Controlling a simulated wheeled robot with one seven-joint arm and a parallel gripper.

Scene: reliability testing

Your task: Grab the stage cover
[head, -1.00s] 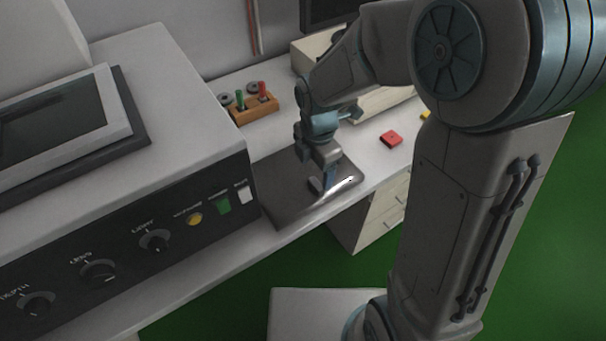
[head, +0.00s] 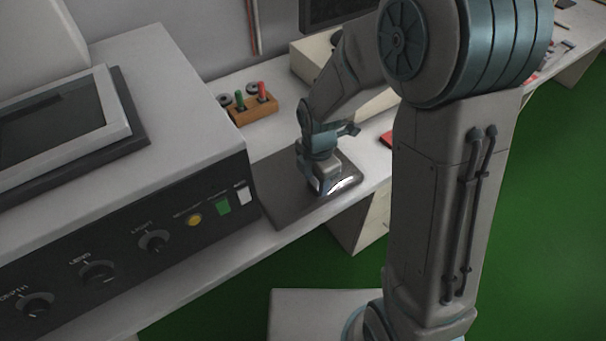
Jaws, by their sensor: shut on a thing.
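A dark, flat, squarish plate (head: 285,196), which looks like the stage cover, lies on the white bench beside the big machine. A bright glare shows on its right front part. My gripper (head: 325,190) points down at the right half of the plate, with its fingers low against it. It is shut on the stage cover. The exact grip point is hidden by the fingers and wrist. The plate appears to lie flat on the bench; I see no gap beneath it.
A large machine (head: 150,110) with knobs stands close on the left. A wooden holder (head: 254,108) with red and green tools stands behind the plate. A red block (head: 386,138) lies to the right, partly behind my arm. The bench's front edge is near.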

